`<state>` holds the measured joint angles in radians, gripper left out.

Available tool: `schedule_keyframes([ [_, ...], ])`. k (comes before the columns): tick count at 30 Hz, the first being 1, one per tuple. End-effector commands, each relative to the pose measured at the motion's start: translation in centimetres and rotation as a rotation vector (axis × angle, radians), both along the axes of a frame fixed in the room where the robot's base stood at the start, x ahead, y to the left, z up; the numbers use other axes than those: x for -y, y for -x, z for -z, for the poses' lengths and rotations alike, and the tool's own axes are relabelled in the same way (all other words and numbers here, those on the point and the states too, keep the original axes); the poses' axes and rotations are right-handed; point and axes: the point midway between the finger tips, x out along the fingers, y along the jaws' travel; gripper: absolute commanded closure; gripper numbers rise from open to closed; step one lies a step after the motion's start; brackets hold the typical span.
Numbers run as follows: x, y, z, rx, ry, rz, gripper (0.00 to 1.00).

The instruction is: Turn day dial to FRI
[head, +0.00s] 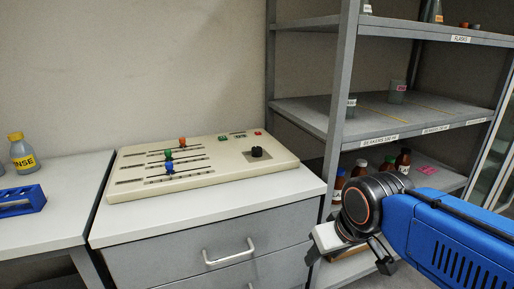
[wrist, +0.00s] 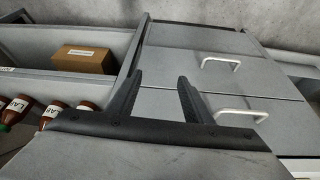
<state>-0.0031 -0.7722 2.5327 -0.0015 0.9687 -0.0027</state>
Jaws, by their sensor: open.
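A beige control panel (head: 215,180) lies on the white top of a grey drawer cabinet (head: 200,225). A black round dial (head: 257,152) sits at the panel's right side; its day markings and setting are too small to read. My gripper (head: 348,262) is at the lower right in the head view, in front of the shelf, to the right of and lower than the panel. In the wrist view my gripper (wrist: 161,80) shows two dark fingers spread apart with nothing between them. It is open, away from the dial. The dial is not in the wrist view.
Orange, green and blue slider knobs (head: 168,155) stand on the panel's left half. A grey metal shelf (head: 330,120) with bottles rises right of the cabinet. Drawer handles (head: 230,252) jut from the front. A blue rack (head: 22,200) and yellow-capped bottle (head: 22,153) stand at left.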

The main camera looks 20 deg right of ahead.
Motion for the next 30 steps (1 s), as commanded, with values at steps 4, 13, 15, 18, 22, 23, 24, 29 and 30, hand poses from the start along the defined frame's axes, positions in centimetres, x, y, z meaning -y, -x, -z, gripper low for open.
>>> schedule_keyframes([
  [4, -0.2, -1.5, -2.3, -0.016, 0.011, -0.033, 0.55],
  [13, -1.0, -8.2, -11.7, -0.102, 0.066, -0.201, 0.55],
  [15, -1.3, -9.9, -13.8, -0.122, 0.076, -0.243, 0.55],
  [18, -1.7, -12.4, -16.6, -0.15, 0.092, -0.303, 0.55],
  [22, -2.3, -15.5, -20.1, -0.188, 0.112, -0.382, 0.55],
  [23, -2.5, -16.2, -20.8, -0.197, 0.115, -0.4, 0.55],
  [24, -2.7, -17.2, -21.8, -0.208, 0.121, -0.425, 0.55],
  [29, -3.6, -21.0, -25.3, -0.253, 0.14, -0.525, 0.55],
  [30, -3.8, -22.0, -26.1, -0.263, 0.143, -0.55, 0.55],
])
